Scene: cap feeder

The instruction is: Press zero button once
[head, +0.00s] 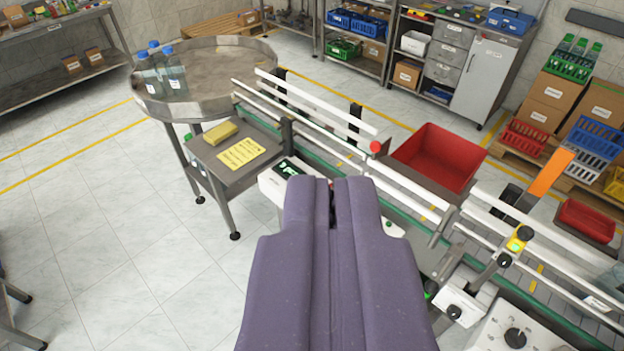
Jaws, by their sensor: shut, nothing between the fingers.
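My gripper (331,186) is shut and empty. Its purple-grey body fills the lower middle of the head view. Its tip is over a small white device (272,186) with a dark display (291,168) showing green digits, beside the conveyor. The gripper covers much of the device. A small green spot (389,224) shows on the white part to the right of the gripper. I cannot make out a zero button, and I cannot tell whether the fingertips touch the device.
A conveyor with white guide rails (318,102) runs diagonally behind the gripper. A red bin (440,157) stands beyond it. A small table (205,155) with a yellow note is at left, near a round steel table (215,100) with bottles.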

